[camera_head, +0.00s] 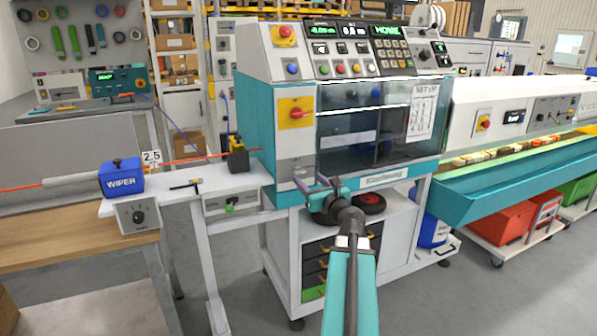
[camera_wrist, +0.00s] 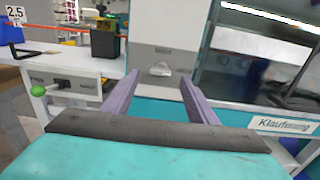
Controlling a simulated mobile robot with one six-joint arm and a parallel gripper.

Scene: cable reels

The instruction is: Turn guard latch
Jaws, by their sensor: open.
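The teal and white machine has a tinted clear guard (camera_head: 375,125) across its front. A red rotary handle on a yellow plate (camera_head: 296,112) sits on the white panel left of the guard; its handle lies roughly level. Lower on that panel is a small pale fitting (camera_wrist: 160,69), seen in the wrist view between my fingertips. I cannot tell which of these is the guard latch. My gripper (camera_head: 312,184) is open and empty in front of the lower panel, below the red handle. Its purple fingers (camera_wrist: 157,84) point towards the panel and are apart, with nothing between them.
A white side shelf (camera_head: 180,190) at left carries a blue WIPER block (camera_head: 121,177) and a dark clamp block (camera_head: 238,158), with a red cable running through. A green-knobbed lever (camera_wrist: 42,90) sits under the shelf's edge. A teal trough (camera_head: 520,180) stands at right.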

